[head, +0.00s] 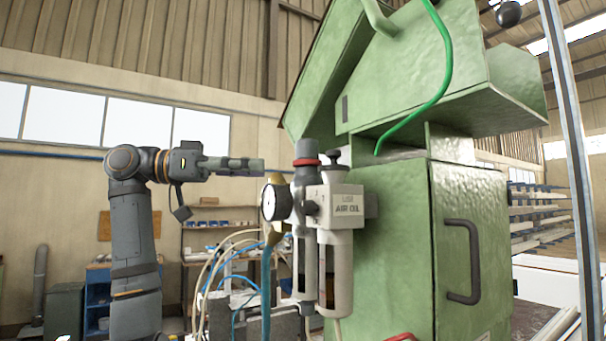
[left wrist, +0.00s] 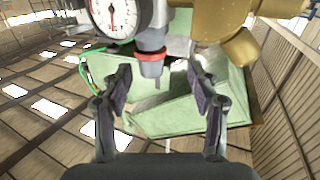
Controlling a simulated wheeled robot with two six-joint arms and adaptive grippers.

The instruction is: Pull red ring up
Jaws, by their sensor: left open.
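The red ring (head: 306,162) sits around the grey knob (head: 306,147) on top of the air regulator unit, left of the green machine. The red ring also shows in the left wrist view (left wrist: 151,54), upside down below the pressure gauge (left wrist: 118,14). My left gripper (head: 262,166) is level with the knob, to its left and apart from it. In the left wrist view my left gripper (left wrist: 164,92) is open, with nothing between its fingers; the knob appears ahead, above the gap between them. My right gripper is in neither view.
The green machine cabinet (head: 465,250) with a black handle (head: 462,262) stands to the right. A brass fitting (left wrist: 222,20) sits beside the gauge. Blue and white hoses (head: 240,262) hang below. Free space lies around my left arm.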

